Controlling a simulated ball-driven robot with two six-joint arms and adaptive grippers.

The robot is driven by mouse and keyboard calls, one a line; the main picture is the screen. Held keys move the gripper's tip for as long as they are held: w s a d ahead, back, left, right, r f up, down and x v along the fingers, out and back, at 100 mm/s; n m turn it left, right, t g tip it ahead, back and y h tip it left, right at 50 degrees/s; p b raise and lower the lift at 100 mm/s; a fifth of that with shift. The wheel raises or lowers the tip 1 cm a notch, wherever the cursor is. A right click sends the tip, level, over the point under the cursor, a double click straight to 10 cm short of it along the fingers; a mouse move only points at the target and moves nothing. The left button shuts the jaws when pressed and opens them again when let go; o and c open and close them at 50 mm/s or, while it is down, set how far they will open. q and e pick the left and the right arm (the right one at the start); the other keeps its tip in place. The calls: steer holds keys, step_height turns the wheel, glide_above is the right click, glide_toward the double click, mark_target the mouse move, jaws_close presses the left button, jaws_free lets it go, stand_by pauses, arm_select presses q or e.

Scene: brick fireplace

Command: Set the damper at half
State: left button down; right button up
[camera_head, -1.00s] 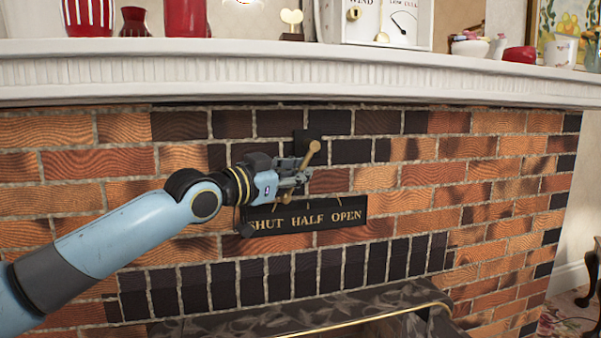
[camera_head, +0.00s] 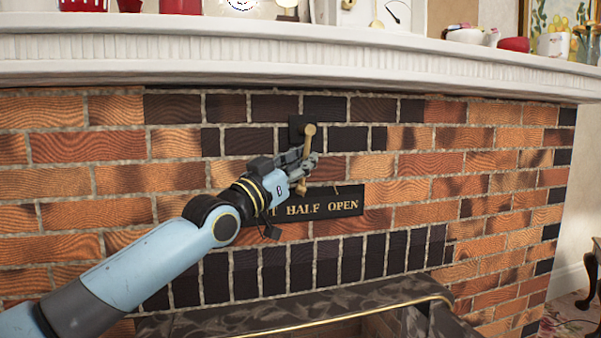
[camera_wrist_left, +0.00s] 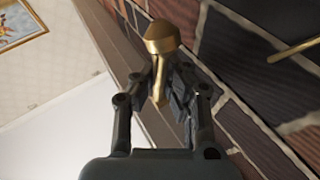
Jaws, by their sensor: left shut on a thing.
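The damper's brass lever (camera_head: 308,145) hangs from a black mounting plate (camera_head: 296,128) on the brick wall. It points almost straight down, leaning slightly left. Its lower end appears just above the word HALF on the black sign (camera_head: 335,203); the lever stands out from the wall, so its exact alignment is hard to judge. My left gripper (camera_head: 303,164) is shut on the lever, and my arm hides most of the word SHUT. In the left wrist view the brass lever (camera_wrist_left: 160,42) sits between the fingers (camera_wrist_left: 166,85). My right gripper is not in view.
A white mantel shelf (camera_head: 200,50) juts out above the lever and holds several ornaments. Below is the dark fireplace surround (camera_head: 250,312) with a brass edge. The brick wall right of the sign is clear.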

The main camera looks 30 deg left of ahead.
arm_select(q)
steer(key=shift+w+d+f+n+t+b, duration=0.2)
steer(key=shift+f+n+t+b, duration=0.2)
steer(key=shift+f+b, duration=0.05)
steer(key=shift+w+d+r+n+t+y+b, duration=0.1)
steer(key=shift+r+n+t+y+b, duration=0.05)
steer(key=shift+n+t+y+b, duration=0.15)
steer(key=c, duration=1.9)
jaws_free()
steer(key=shift+c, duration=0.2)
steer(key=o, duration=0.6)
steer(key=shift+d+r, duration=0.2)
steer(key=shift+c, duration=0.2)
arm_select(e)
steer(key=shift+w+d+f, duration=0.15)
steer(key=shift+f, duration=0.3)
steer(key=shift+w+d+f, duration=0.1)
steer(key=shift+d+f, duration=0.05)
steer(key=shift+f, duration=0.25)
